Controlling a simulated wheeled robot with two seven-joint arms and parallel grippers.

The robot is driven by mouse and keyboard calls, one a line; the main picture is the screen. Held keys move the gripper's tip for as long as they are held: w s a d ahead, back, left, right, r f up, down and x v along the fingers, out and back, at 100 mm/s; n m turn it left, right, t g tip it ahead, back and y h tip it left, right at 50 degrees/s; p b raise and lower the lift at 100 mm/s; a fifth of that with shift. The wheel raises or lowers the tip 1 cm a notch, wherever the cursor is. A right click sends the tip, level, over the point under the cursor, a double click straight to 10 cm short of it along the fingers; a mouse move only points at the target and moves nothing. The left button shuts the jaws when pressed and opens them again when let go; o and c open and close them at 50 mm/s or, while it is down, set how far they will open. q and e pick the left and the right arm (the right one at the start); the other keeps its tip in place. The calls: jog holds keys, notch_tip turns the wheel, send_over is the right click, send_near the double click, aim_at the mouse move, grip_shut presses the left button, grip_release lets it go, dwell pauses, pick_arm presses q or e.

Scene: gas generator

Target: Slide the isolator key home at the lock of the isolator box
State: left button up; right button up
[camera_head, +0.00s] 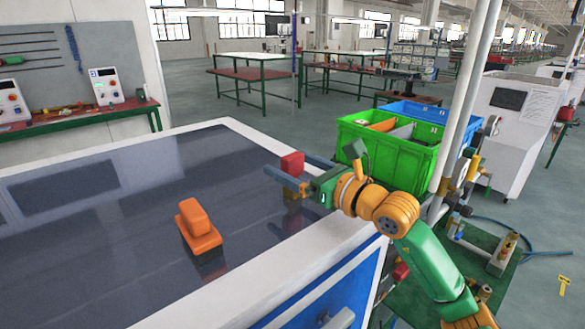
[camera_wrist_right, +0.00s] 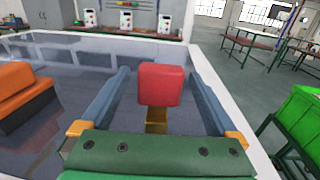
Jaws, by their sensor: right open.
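A red block-shaped head on a short brass-coloured stem, which looks like the isolator key (camera_head: 292,163), is at the right part of the dark table top. My right gripper (camera_head: 289,167) is open, with its two blue-grey fingers on either side of the key. In the right wrist view the key (camera_wrist_right: 160,84) stands upright between the fingers, with a visible gap on each side. The stem's lower end is hidden by the gripper body. I cannot make out the isolator box or its lock for certain. My left gripper is not in view.
An orange stepped block (camera_head: 198,226) sits on the table top, left of the key. The table has a raised white rim (camera_head: 300,262). A green crate (camera_head: 386,152) and a blue crate (camera_head: 418,113) stand beyond the table. Pipes and gauges are at the right.

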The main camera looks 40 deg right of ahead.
jog(key=c, duration=1.5)
